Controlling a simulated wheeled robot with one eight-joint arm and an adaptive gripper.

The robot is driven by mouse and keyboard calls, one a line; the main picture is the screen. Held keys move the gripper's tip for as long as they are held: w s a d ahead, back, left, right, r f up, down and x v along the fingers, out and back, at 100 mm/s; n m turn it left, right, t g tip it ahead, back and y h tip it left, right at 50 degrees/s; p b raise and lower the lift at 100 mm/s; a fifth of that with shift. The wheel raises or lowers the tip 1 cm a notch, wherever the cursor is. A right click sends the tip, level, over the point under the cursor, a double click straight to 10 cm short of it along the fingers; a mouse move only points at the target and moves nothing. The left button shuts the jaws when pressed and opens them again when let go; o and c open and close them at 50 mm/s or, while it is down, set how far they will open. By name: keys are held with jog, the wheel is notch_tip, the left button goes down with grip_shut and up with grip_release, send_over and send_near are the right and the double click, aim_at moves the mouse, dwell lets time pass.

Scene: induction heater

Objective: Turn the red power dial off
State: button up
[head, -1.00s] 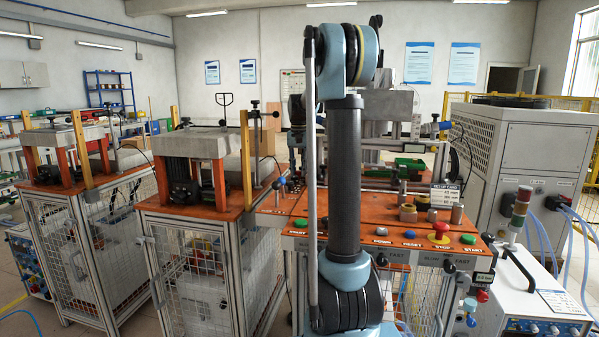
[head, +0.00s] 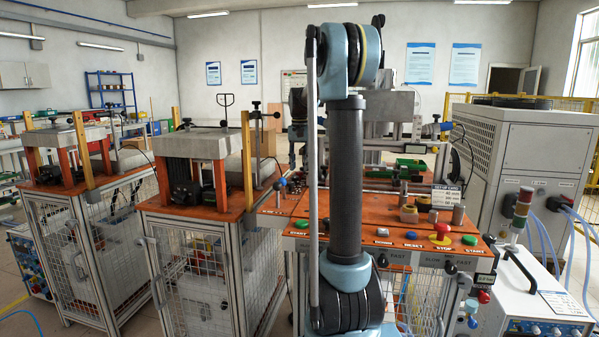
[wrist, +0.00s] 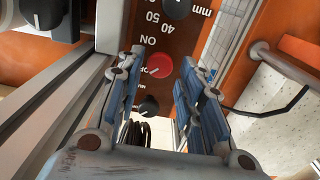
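The red power dial (wrist: 152,73) shows in the wrist view on a brown panel with upside-down white lettering, "ON" beside it. A thin pale line crosses its face; which mark it points to is unclear. My gripper (wrist: 161,62) is open, one blue-padded finger on each side of the dial in the picture. The dial is in line with the gap, nearer the left finger, which partly covers the panel beside it. I cannot tell whether either finger touches it. In the head view I cannot make out the dial or my gripper; my arm column blocks the middle.
A black knob (wrist: 148,107) lies just below the dial in the wrist view, and another (wrist: 177,8) is above. A metal rail (wrist: 60,95) runs along the left. In the head view, an orange bench (head: 400,232) has a red stop button (head: 443,229) and several other buttons.

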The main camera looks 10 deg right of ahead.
aim_at(300, 172)
notch_tip(300, 172, up, 10)
jog(key=shift+f, duration=0.25)
jog(key=shift+s, duration=0.15)
